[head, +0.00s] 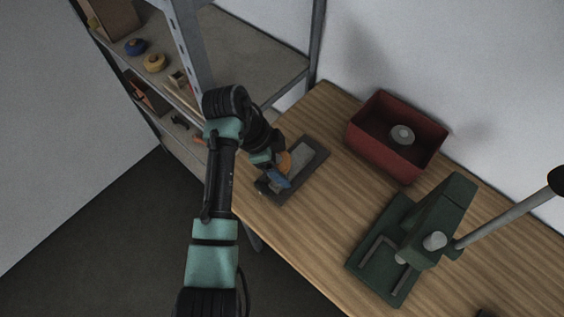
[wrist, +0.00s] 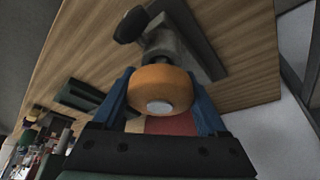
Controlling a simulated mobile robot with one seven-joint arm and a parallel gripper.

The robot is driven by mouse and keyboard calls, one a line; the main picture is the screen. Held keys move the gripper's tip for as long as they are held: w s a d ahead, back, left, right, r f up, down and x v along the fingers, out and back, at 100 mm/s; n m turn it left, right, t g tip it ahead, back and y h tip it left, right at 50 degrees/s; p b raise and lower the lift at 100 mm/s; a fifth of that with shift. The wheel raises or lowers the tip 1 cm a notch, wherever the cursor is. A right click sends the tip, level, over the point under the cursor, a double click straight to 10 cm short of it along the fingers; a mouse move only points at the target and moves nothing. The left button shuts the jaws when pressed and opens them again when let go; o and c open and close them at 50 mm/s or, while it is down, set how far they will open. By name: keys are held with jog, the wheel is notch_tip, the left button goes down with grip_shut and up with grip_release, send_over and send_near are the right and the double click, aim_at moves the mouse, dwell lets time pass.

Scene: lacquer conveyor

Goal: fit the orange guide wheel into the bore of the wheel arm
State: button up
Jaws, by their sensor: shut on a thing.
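The orange guide wheel (head: 285,163) is held between the blue fingers of my gripper (head: 279,175), above the left part of the table. In the wrist view the orange wheel (wrist: 160,86) fills the space between both fingers, with a pale round hub facing the camera. Just beyond it is a grey piece on a dark base (head: 317,150), which looks like the wheel arm; the dark base also shows in the wrist view (wrist: 198,38). The bore is hidden behind the wheel and gripper. I cannot tell whether the wheel touches the grey piece.
A red bin (head: 369,152) with a grey round part (head: 402,134) inside stands at the back. A green press (head: 440,215) with a long lever stands to the right. A shelf (head: 237,52) at the left holds blue and yellow wheels. Bare wood (head: 310,220) lies in front.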

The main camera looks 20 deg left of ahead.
jog(key=shift+f, duration=0.35)
jog(key=o, duration=1.4)
jog(key=shift+r, duration=0.15)
jog(key=p+v, duration=0.2)
jog(key=v, duration=1)
jog(key=shift+a+r, duration=0.2)
jog(key=shift+r, duration=0.15)
jog(key=shift+s, duration=0.15)
